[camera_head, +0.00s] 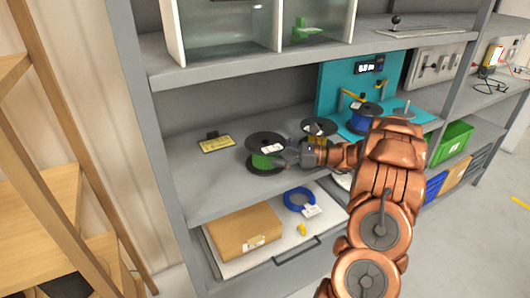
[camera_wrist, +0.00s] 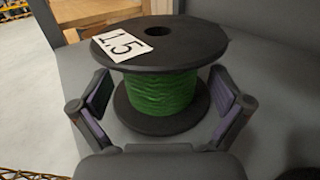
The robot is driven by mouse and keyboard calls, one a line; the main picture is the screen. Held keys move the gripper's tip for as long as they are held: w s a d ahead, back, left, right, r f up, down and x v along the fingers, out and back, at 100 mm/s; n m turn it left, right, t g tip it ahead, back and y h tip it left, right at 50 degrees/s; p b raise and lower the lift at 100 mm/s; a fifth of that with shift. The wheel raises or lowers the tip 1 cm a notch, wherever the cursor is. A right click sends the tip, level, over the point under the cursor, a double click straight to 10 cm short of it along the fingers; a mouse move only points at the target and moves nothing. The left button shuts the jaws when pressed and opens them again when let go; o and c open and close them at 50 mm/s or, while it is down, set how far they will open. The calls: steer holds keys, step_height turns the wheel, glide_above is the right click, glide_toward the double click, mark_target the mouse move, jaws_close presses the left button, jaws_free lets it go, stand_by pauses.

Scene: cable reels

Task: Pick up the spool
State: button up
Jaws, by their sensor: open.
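A spool (camera_head: 265,150) with black flanges and green winding stands upright on the middle shelf in the head view. It also shows in the wrist view (camera_wrist: 163,92), with a white label reading "1.5" on its top flange. My gripper (camera_head: 283,157) reaches in from the right, at the spool's near right side. In the wrist view my gripper (camera_wrist: 162,106) is open, with one finger pad on each side of the green winding. A gap shows between the pads and the winding, so I see no grip on it. The fingers partly overlap the spool in the head view.
A second spool (camera_head: 318,131) with yellowish winding stands just right, close to my wrist. A blue spool (camera_head: 363,117) sits on a teal stand (camera_head: 330,95). A yellow labelled item (camera_head: 216,144) lies left. Below is a drawer with a cardboard box (camera_head: 243,232) and blue coil (camera_head: 299,199).

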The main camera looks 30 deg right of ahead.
mark_target(266, 151)
steer(key=shift+p+x, duration=0.35)
steer(key=shift+x, duration=1.4)
steer(key=shift+c, duration=0.3)
steer(key=c, duration=1.6)
steer(key=shift+o, duration=0.2)
steer(key=shift+r, duration=0.15)
step_height(266, 151, up, 10)
steer(key=b, duration=0.2)
